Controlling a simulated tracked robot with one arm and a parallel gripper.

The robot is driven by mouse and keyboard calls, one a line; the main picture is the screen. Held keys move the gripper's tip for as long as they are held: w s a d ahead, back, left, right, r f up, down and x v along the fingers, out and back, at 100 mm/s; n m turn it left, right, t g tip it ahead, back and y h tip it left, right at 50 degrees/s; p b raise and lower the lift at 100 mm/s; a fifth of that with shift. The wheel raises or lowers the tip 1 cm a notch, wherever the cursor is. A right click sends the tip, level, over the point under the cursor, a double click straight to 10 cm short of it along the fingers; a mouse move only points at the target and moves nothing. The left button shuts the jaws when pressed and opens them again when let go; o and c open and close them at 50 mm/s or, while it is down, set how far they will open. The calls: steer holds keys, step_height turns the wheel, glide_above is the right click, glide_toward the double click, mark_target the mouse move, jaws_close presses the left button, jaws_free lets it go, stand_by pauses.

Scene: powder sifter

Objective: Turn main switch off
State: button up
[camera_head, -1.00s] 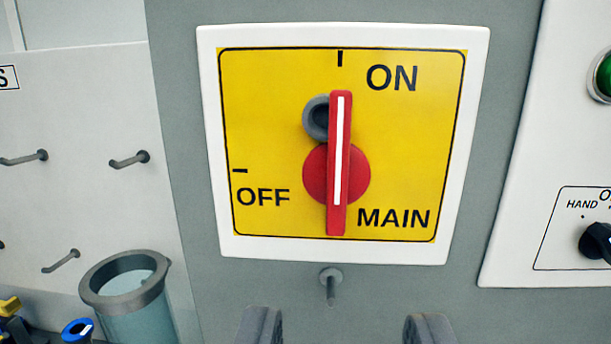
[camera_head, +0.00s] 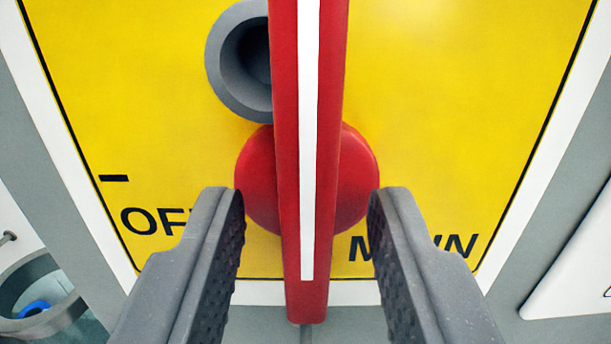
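The main switch (camera_head: 330,160) is a red handle with a white stripe on a round red base, mounted on a yellow plate (camera_head: 440,90). The handle stands vertical; its upper end is out of frame. The OFF label (camera_head: 150,220) is at the left, partly covered by my left finger. The MAIN label is at the lower right, partly covered by my right finger. My gripper (camera_head: 305,205) is open, with one grey finger on each side of the handle's lower part. Gaps show between both fingers and the handle in the picture.
A grey ring (camera_head: 240,60) sits on the plate just left of the handle, partly behind it. A clear container with a grey rim (camera_head: 75,312) is at the lower left. A white panel (camera_head: 580,270) is at the right edge.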

steer(key=shift+w+f, duration=0.1)
steer(key=shift+w, duration=0.25)
jaws_close()
